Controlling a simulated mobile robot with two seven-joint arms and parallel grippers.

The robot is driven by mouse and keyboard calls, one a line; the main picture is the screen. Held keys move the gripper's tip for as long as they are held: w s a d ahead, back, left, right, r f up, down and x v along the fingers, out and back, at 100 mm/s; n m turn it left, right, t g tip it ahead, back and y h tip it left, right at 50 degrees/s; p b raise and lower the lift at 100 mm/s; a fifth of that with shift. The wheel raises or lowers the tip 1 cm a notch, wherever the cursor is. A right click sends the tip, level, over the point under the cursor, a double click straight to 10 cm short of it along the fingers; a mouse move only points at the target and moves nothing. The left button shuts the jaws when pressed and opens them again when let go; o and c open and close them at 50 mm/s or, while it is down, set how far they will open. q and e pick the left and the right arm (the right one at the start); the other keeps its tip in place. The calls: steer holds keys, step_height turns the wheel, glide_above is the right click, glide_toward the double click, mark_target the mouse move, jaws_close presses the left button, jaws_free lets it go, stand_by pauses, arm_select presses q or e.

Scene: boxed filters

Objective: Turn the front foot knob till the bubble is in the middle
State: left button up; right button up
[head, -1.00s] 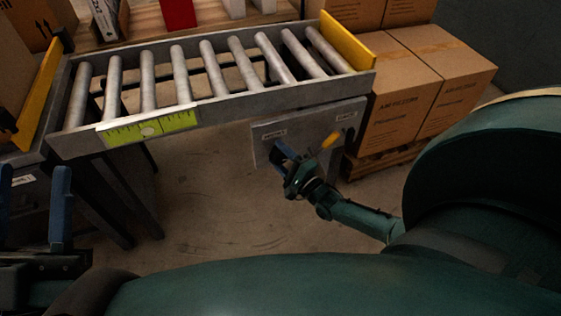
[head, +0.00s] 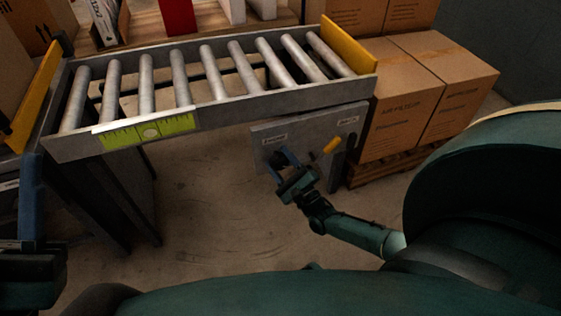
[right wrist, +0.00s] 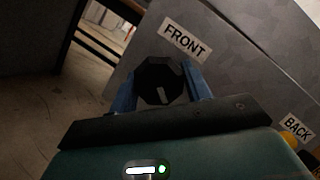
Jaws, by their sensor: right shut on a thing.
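The front foot knob (right wrist: 160,82) is black, with a pale mark on its face, below the FRONT label on a grey plate (right wrist: 235,75). My right gripper (right wrist: 162,90) has its blue fingers on both sides of the knob and is shut on it. In the head view my right gripper (head: 284,165) is at the plate's left part, and the knob is mostly hidden. A yellow-green level (head: 178,126) lies on the conveyor's front rail. Its pale round bubble (head: 150,132) appears near the middle. My left gripper (head: 32,200) shows only one blue finger at the left edge.
The roller conveyor (head: 225,105) stands above the plate. Brown cartons (head: 408,95) stand on a pallet at the right. The floor (head: 205,200) below the conveyor is clear.

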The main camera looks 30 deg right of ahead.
steer(key=shift+w, duration=0.1)
steer(key=o, duration=1)
steer(key=shift+c, duration=0.2)
steer(key=shift+s, duration=0.25)
arm_select(q)
steer(key=f+n+y+p, duration=0.2)
steer(key=n+y, duration=0.1)
steer(key=shift+w+d+f, duration=0.1)
steer(key=shift+w+f, duration=0.25)
steer(key=shift+w, duration=0.05)
arm_select(e)
steer(key=v, duration=1.2)
steer(key=shift+s, duration=0.35)
arm_select(q)
steer(key=shift+r, duration=0.15)
arm_select(e)
steer(key=shift+f, duration=0.15)
